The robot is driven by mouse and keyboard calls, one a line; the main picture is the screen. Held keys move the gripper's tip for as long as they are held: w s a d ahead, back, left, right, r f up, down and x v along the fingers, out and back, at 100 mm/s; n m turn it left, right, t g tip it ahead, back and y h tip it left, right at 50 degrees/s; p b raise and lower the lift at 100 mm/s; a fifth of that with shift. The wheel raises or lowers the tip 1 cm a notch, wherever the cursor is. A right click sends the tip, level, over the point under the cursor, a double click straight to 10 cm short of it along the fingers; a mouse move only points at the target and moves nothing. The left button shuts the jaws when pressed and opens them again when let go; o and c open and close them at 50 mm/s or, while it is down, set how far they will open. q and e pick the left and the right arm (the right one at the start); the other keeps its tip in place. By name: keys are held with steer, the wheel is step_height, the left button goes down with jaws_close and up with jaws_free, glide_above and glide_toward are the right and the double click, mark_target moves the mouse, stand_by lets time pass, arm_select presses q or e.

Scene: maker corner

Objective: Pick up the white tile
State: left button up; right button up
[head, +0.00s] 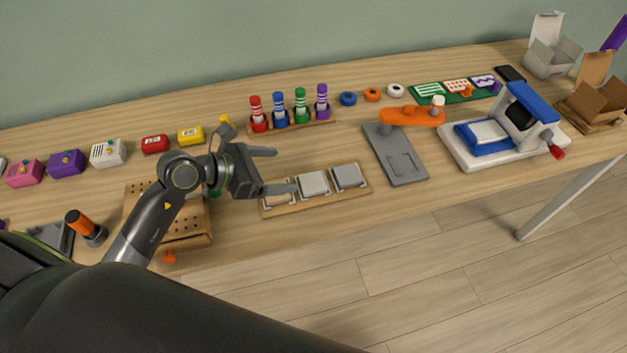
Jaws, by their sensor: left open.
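A pale, whitish square tile (313,183) lies in the middle of a wooden tray (333,198) on the bench. A greyer tile (347,176) lies to its right on the same tray. A third slot at the tray's left end is partly hidden by my gripper, and its content is hard to tell. My left gripper (279,170) is open, with nothing between its fingers. It points right, above and to the left of the whitish tile and apart from it. My right gripper is not in view.
A rack of red, blue, green and purple striped pieces (290,121) stands behind the tray. A grey plate with an orange arm (402,165) stands to the right. A wooden block with holes (188,232) lies under my left arm. The bench's front edge is close.

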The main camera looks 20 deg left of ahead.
arm_select(q)
glide_toward(306, 185)
steer(key=x, duration=0.3)
steer(key=shift+w+a+r, duration=0.15)
steer(key=shift+w+r, duration=0.05)
steer(key=shift+r, duration=0.05)
steer(key=x, duration=0.6)
steer(key=shift+w+d+f, duration=0.1)
steer(key=shift+d, duration=0.1)
steer(key=shift+f, duration=0.1)
steer(key=shift+f, duration=0.15)
steer(key=c, duration=1.1)
